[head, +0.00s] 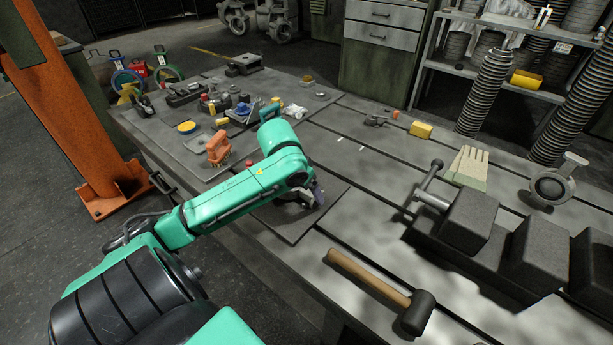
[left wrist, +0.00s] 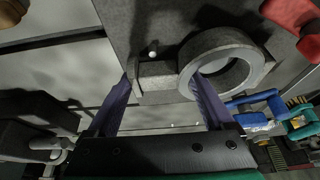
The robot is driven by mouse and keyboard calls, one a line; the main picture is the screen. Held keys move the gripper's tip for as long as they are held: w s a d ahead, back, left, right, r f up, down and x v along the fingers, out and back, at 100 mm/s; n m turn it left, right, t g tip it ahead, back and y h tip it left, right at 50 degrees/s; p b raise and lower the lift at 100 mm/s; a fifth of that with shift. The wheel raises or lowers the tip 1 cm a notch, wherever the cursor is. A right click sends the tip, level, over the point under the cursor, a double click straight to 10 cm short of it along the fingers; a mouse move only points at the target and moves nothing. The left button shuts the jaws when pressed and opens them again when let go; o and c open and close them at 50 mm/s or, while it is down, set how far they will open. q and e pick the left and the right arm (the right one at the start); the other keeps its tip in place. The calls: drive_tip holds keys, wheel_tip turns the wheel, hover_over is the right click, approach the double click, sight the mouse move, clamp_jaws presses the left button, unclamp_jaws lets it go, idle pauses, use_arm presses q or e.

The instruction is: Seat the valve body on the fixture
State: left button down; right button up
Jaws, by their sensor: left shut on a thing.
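My left gripper (head: 316,194) is low over a dark flat plate (head: 285,222) in the middle of the table. In the left wrist view its two purple fingers (left wrist: 160,92) are shut on a grey valve body (left wrist: 228,45), a ring with a short blocky neck. The left finger is at the neck's end and the right finger is at the ring's wall. The valve body lies close over a grey plate surface with a small pale pin (left wrist: 152,53); whether it touches is unclear. In the head view the arm partly hides it. My right gripper is not in view.
A similar ring-shaped casting (head: 550,188) stands at the far right. The table's middle right is mostly clear.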

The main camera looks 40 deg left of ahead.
use_arm(q)
drive_tip(key=shift+f, duration=0.3)
idle(0.4)
unclamp_jaws()
drive_tip(key=shift+d, duration=0.1)
drive_tip(key=shift+s, duration=0.1)
drive_tip(key=shift+s+f, duration=0.1)
drive_tip(key=shift+f, duration=0.15)
drive_tip(key=p+v, duration=0.3)
drive_tip(key=v, duration=1.2)
